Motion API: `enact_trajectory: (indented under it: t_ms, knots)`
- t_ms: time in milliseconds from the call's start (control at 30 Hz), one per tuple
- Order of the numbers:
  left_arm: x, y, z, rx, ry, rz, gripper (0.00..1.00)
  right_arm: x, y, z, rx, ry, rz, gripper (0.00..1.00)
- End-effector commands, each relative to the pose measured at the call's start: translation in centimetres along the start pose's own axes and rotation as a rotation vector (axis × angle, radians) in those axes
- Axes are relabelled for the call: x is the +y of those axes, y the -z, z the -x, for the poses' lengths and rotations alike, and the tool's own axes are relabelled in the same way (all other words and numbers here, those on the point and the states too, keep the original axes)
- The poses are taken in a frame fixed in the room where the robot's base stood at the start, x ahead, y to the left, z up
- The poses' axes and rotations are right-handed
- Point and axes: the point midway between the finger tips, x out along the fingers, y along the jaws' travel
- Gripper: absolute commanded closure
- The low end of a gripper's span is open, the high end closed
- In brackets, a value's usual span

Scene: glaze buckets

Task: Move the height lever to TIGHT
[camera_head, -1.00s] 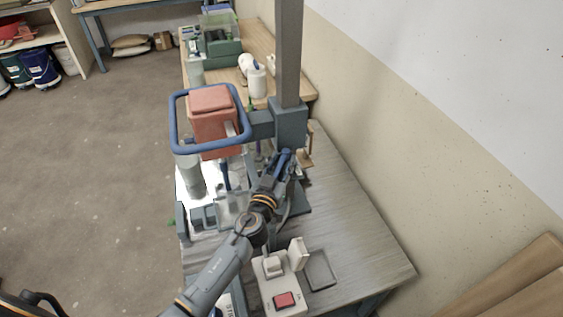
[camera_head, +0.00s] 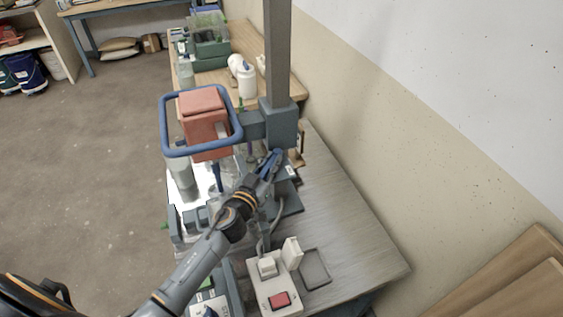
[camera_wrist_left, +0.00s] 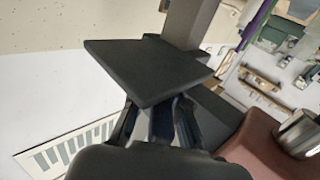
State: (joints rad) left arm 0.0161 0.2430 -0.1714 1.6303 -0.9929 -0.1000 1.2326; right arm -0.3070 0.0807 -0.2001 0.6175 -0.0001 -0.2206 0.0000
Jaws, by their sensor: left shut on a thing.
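The mixer's grey clamp block (camera_head: 281,122) sits on the upright column (camera_head: 277,50), with the red motor head (camera_head: 204,118) beside it inside a blue ring handle (camera_head: 166,122). My left gripper (camera_head: 273,160) is just below the clamp block, its blue fingers shut. In the left wrist view the fingers (camera_wrist_left: 160,115) close on a flat dark plate (camera_wrist_left: 150,70), which I take to be the height lever. The gripper hides most of it in the head view. I cannot read any TIGHT mark. My right gripper is not in view.
A white box with a red switch (camera_head: 279,300) stands at the bench's near end, beside a shallow grey tray (camera_head: 316,268). Clear cylinders stand under the motor head. A white bottle (camera_head: 247,82) stands on the far table. The wall is close on the right.

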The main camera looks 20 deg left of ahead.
Motion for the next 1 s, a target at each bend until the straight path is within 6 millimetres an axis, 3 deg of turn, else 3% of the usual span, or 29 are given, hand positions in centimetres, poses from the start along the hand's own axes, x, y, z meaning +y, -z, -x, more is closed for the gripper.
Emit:
enact_trajectory:
  t_ms: [400,433,533,867,1000]
  knots:
    - [-0.1,-0.2,0.1,-0.002,-0.028,0.001,1.0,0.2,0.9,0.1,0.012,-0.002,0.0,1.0]
    - [-0.1,-0.2,0.1,-0.002,-0.028,0.001,0.83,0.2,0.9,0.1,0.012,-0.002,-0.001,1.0]
    - [-0.1,-0.1,0.0,-0.001,-0.028,0.001,0.63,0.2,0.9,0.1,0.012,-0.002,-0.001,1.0]
    - [-0.1,-0.1,0.2,0.0,-0.028,0.002,0.62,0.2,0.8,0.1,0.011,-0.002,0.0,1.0]
    - [-0.1,-0.2,1.5,-0.001,-0.027,0.001,0.62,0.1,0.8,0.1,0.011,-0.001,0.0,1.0]
